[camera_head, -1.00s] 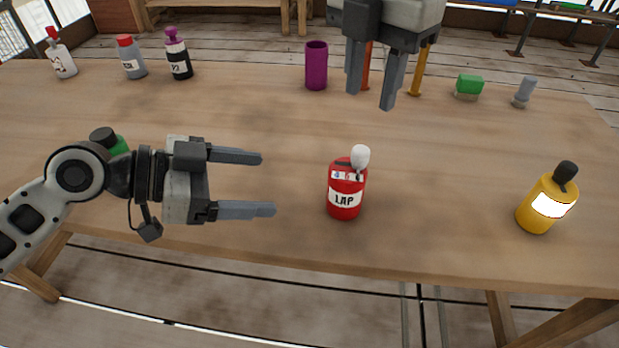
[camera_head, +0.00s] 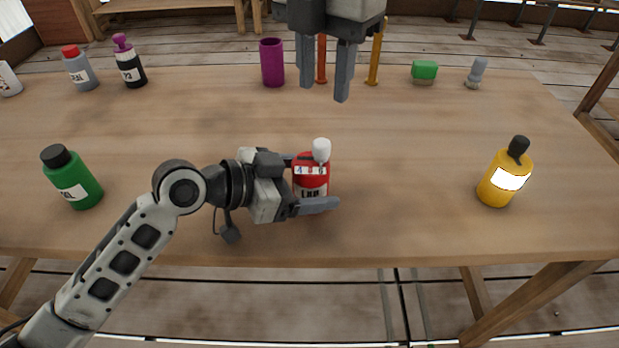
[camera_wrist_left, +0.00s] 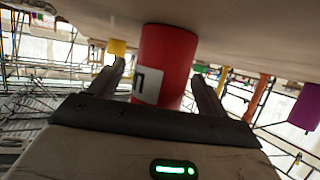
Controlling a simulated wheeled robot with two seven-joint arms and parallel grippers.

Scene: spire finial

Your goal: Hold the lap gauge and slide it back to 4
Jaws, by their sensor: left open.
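The red lap gauge (camera_head: 311,174) stands upright on the table, with a white knob on top, a number strip below it and a "LAP" label. I cannot read clearly which number the knob sits at. My left gripper (camera_head: 318,183) is open, with one finger on each side of the gauge's red body. In the left wrist view the red body (camera_wrist_left: 166,62) stands between the two fingers (camera_wrist_left: 160,95), with a gap visible beside them.
A green bottle (camera_head: 72,178) stands at left and a yellow bottle (camera_head: 505,175) at right. Along the back are more bottles, a purple cup (camera_head: 272,63), orange posts (camera_head: 375,55), a green block (camera_head: 424,71) and a grey piece (camera_head: 476,73). The table between is mostly clear.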

